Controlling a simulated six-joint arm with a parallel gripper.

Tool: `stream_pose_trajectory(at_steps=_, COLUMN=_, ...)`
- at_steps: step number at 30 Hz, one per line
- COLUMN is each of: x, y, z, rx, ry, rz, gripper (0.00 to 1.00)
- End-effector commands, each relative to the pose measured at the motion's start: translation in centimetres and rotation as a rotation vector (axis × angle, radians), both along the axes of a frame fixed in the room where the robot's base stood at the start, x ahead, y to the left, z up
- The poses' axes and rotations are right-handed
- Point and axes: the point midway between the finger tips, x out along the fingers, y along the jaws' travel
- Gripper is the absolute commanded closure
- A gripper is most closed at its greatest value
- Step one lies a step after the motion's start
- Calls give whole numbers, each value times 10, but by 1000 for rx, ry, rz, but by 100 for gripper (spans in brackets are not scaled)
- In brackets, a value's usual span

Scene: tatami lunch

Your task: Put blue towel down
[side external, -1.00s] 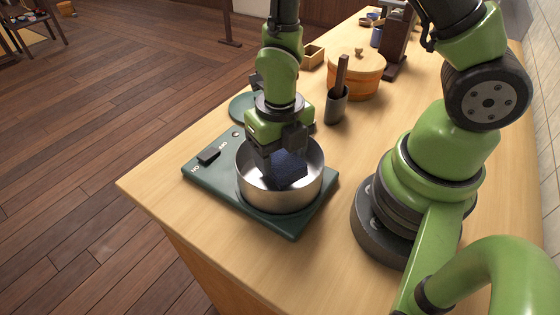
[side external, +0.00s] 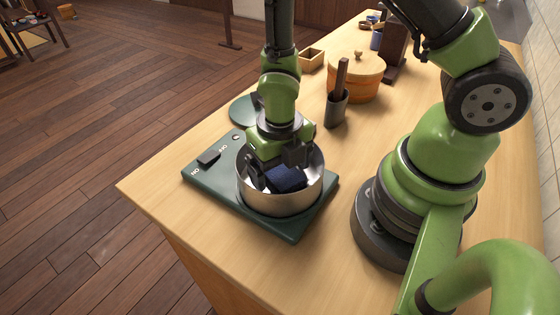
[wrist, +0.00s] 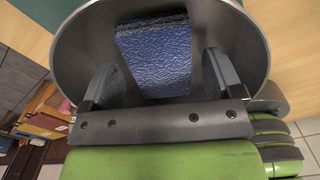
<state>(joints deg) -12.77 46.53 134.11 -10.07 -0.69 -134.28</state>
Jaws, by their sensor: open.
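The blue towel (side external: 287,179), a dark folded block, lies inside the steel pot (side external: 281,206). In the wrist view the towel (wrist: 156,55) shows its textured blue face against the inside of the pot (wrist: 240,40). The pot stands on a dark green stove plate (side external: 215,177). My gripper (side external: 277,172) reaches down into the pot, just above and around the towel. In the wrist view my gripper (wrist: 160,85) is open, with a finger on each side of the towel and a gap at each. The towel's underside is hidden.
A dark cup (side external: 336,109) with a utensil in it and a round wooden tub (side external: 356,80) stand behind the pot. A small wooden box (side external: 312,58) is farther back. The counter's front left corner (side external: 150,180) is bare.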

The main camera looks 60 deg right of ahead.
Motion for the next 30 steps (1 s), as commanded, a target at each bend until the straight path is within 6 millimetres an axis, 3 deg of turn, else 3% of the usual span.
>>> stream_pose_trajectory(at_steps=5, x=1, y=0, z=5, rx=-2, ry=-5, rz=1, gripper=14)
stream_pose_trajectory(at_steps=21, x=1, y=0, z=98, rx=1, ry=-9, rz=1, gripper=14)
stream_pose_trajectory(at_steps=30, x=0, y=-1, z=125, rx=3, ry=-11, rz=-39, gripper=14)
